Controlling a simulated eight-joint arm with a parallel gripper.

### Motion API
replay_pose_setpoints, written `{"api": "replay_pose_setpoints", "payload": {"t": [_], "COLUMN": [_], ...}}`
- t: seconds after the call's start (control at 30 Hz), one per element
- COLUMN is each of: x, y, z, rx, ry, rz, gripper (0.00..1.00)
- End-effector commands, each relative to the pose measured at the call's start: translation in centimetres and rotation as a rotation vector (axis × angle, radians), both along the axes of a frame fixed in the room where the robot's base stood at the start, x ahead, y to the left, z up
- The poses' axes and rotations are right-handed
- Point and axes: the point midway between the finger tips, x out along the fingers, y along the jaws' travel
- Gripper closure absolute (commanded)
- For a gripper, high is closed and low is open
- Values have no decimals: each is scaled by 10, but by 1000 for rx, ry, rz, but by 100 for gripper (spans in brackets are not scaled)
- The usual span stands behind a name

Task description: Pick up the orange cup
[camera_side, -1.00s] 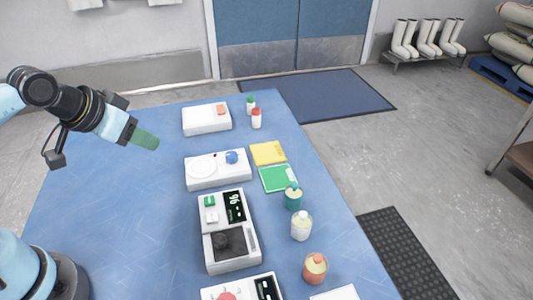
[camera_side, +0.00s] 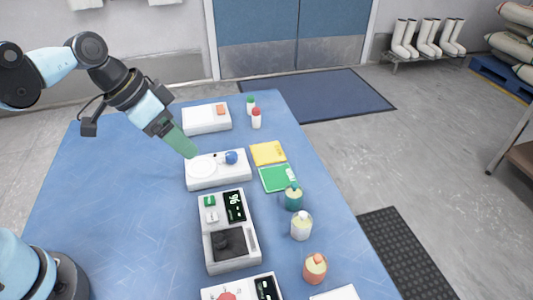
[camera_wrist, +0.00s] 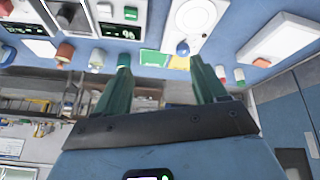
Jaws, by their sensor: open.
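An orange container (camera_side: 315,268) with an orange top stands upright near the table's right front edge; I cannot tell whether it is a cup. An orange-red object (camera_wrist: 65,52) shows at the upper left of the wrist view. My gripper (camera_side: 190,154) has green fingers and is raised near the white device with a round plate, well to the back left of the orange container. In the wrist view my gripper (camera_wrist: 160,65) is open with nothing between its fingers.
A white device (camera_side: 205,182) with a blue knob, a scale (camera_side: 254,248) reading digits and a white box (camera_side: 206,130) line the table. Teal (camera_side: 294,197) and white (camera_side: 301,226) bottles stand behind the orange container. The table's left half (camera_side: 120,210) is clear.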

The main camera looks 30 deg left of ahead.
Motion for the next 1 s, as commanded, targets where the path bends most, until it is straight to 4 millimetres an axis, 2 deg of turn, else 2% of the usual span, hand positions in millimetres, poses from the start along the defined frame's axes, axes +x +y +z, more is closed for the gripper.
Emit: {"api": "replay_pose_setpoints", "payload": {"t": [0.3,0.6,0.8,1.0], "x": [30,44,45,40], "y": [-76,-139,-169,-182], "z": [-5,-22,-39,-51], "rx": [-168,-397,-572,-693], "ry": [45,-48,-184,-304], "rz": [-517,-1019,-1319,-1495], "gripper": [29,29,29,29]}}
